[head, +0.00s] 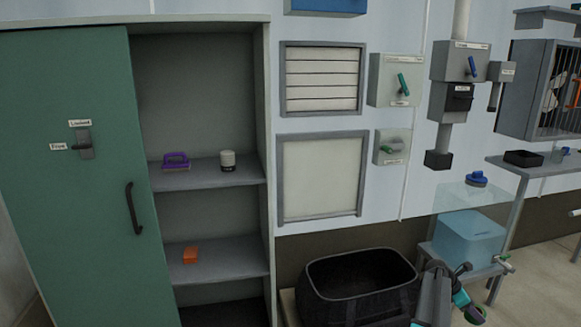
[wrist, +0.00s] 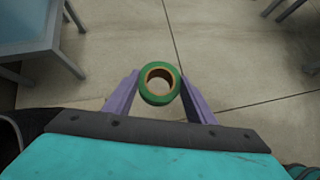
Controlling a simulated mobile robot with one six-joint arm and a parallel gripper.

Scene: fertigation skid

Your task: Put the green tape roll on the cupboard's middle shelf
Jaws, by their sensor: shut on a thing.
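The green tape roll (wrist: 146,92) is a short green ring with a brown core, seen in the wrist view. My gripper (wrist: 160,88) is shut on it, with a purple finger at each side. The roll is held above the tiled floor. The cupboard (head: 267,120) stands at the left in the head view, its green door (head: 75,200) covering the left part. The open right part shows an upper shelf (head: 215,179), a lower shelf (head: 225,265) and a dark bottom. My arm is at the bottom right of the head view, apart from the cupboard.
A purple object (head: 176,160) and a white jar (head: 228,160) stand on the upper shelf. An orange block (head: 190,255) is on the lower shelf's left, with bare room to its right.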

